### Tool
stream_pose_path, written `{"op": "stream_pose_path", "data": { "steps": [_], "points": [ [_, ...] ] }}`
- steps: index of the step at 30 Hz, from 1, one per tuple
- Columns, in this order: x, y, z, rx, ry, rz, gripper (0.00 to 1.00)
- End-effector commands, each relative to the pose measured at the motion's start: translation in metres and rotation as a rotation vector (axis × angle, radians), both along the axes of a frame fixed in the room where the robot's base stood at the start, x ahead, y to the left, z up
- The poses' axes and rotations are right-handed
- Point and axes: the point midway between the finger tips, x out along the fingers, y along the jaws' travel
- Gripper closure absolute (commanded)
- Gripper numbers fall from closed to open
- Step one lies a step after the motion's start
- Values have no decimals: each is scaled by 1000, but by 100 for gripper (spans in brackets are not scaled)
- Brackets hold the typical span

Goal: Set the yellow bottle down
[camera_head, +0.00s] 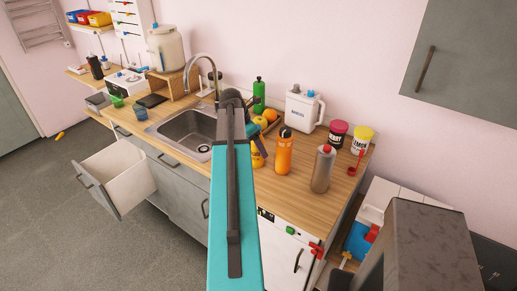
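A yellow-orange bottle (284,156) with a black top stands upright on the wooden counter, right of my teal arm. My arm rises from the bottom middle to a dark joint near the sink.
A grey bottle (322,170) with a red cap stands right of the orange one. A white jug (302,108), fruit (267,116), a green bottle (259,95) and two tubs (337,134) stand behind. The sink (190,131) is left; an open drawer (116,176) juts out.

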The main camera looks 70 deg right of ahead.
Motion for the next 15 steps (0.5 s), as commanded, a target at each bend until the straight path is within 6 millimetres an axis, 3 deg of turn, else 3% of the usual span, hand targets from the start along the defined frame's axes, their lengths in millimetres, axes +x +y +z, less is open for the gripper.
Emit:
{"op": "stream_pose_path", "data": {
  "steps": [15],
  "points": [
    [-3,-4,-11,-1,-1,-1,29]
  ]
}}
